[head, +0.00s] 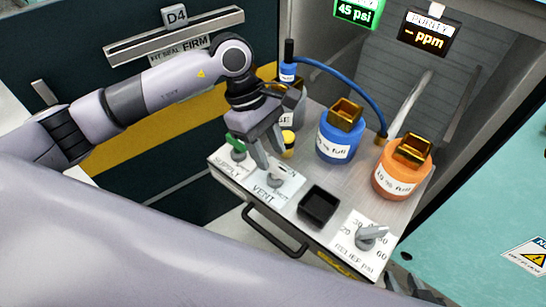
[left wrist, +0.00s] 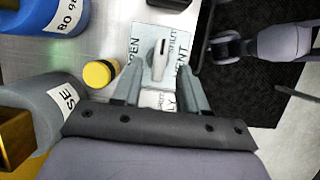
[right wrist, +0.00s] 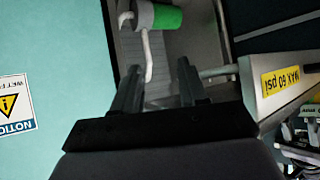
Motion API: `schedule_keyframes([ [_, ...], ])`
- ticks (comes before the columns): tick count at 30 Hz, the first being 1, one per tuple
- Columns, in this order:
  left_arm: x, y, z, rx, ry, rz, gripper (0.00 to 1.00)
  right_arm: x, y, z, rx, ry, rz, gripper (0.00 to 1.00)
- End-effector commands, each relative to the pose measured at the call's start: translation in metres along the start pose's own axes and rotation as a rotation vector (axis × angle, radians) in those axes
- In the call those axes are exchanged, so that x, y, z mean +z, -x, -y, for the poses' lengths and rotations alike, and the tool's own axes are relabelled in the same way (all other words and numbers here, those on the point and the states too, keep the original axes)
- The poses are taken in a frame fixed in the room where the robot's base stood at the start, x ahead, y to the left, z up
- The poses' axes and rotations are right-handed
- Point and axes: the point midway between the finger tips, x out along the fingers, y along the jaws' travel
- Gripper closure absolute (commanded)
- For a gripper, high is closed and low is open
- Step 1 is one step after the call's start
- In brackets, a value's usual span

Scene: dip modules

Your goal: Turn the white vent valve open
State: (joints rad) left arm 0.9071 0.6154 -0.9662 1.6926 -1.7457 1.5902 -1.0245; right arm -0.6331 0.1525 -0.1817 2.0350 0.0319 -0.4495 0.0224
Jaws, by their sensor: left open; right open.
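The white vent valve (head: 275,179) sits on the white VENT plate at the front of the metal bench. In the left wrist view its pale lever handle (left wrist: 159,60) runs up the picture, between the OPEN and SHUT markings. My left gripper (head: 271,160) is above the valve with its fingers pointing down. The left wrist view shows this gripper (left wrist: 160,82) open and empty, with the handle between and just beyond its fingertips. My right gripper (head: 412,287) is partly cut off at the bottom right of the head view. In the right wrist view it (right wrist: 158,82) is open and empty.
The green supply valve (head: 236,143) is left of the vent, with a yellow cap (head: 288,140) behind. A blue jar (head: 338,140), an orange jar (head: 401,173), a black square tray (head: 318,206) and a grey relief knob (head: 371,236) stand to the right.

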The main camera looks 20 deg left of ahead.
Motion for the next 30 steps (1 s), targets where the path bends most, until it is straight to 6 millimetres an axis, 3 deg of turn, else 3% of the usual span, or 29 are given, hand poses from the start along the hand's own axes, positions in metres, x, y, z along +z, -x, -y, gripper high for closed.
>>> schedule_keyframes([
  [6,0.000,-0.026,0.000,-0.001,0.001,0.002,0.57,0.004,0.001,0.000,0.000,0.000,0.007,0.57],
  [16,0.001,-0.031,0.000,0.001,0.000,0.002,0.57,0.007,0.001,0.000,0.001,-0.001,0.013,0.57],
  [17,0.001,-0.031,0.000,0.001,0.000,0.002,0.64,0.007,0.001,0.000,0.001,-0.001,0.013,0.57],
  [20,0.001,-0.031,0.000,0.001,0.001,0.003,0.96,0.007,0.001,0.000,0.001,-0.002,0.013,0.57],
  [21,0.001,-0.031,0.000,0.001,0.001,0.003,1.00,0.007,0.001,0.000,0.001,-0.002,0.013,0.57],
  [30,0.000,-0.032,0.000,0.003,0.009,0.002,1.00,0.006,0.000,0.001,0.001,-0.007,0.011,0.57],
])
